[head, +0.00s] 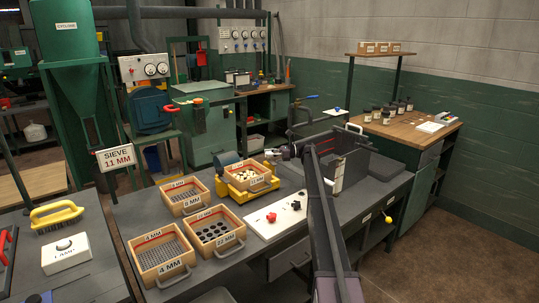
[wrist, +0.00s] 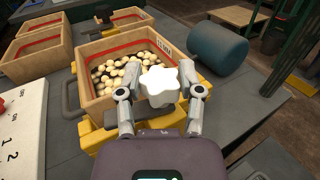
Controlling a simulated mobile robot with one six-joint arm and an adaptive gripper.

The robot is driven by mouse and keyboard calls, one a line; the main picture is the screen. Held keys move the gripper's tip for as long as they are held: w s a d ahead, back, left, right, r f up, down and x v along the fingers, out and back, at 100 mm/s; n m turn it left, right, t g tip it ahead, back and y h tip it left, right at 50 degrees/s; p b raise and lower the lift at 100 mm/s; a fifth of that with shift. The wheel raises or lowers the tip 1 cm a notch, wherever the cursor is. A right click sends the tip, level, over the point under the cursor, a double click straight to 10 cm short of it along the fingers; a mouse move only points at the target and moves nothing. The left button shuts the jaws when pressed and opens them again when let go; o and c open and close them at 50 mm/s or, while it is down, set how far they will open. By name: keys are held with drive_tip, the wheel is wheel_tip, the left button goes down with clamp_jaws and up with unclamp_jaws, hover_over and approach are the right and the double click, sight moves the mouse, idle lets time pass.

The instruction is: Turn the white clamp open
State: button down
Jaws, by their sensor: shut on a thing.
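The white clamp (wrist: 160,84) is a star-shaped knob at the near right corner of a wooden sieve box in the wrist view. In the head view it is small, at the tip of my gripper (head: 278,153). In the wrist view my gripper (wrist: 160,98) has one finger on each side of the knob and is shut on it. The sieve box (wrist: 86,90) holds pale balls and dark bits and sits on a yellow base (wrist: 93,137). The same box (head: 253,183) shows in the head view. The clamp's lower part is hidden.
A blue-grey motor cylinder (wrist: 218,50) lies just beyond the clamp. Several other sieve boxes (head: 182,207) stand to the left in the head view. A white panel (head: 270,227) with red and black knobs lies in front of the yellow base.

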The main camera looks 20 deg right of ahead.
drive_tip(key=shift+w+n+g, duration=0.15)
drive_tip(key=shift+n+g, duration=0.85)
drive_tip(key=shift+g, duration=0.6)
drive_tip(key=shift+c, duration=1.2)
unclamp_jaws()
drive_tip(key=shift+s+t, duration=0.2)
drive_tip(key=shift+t, duration=0.1)
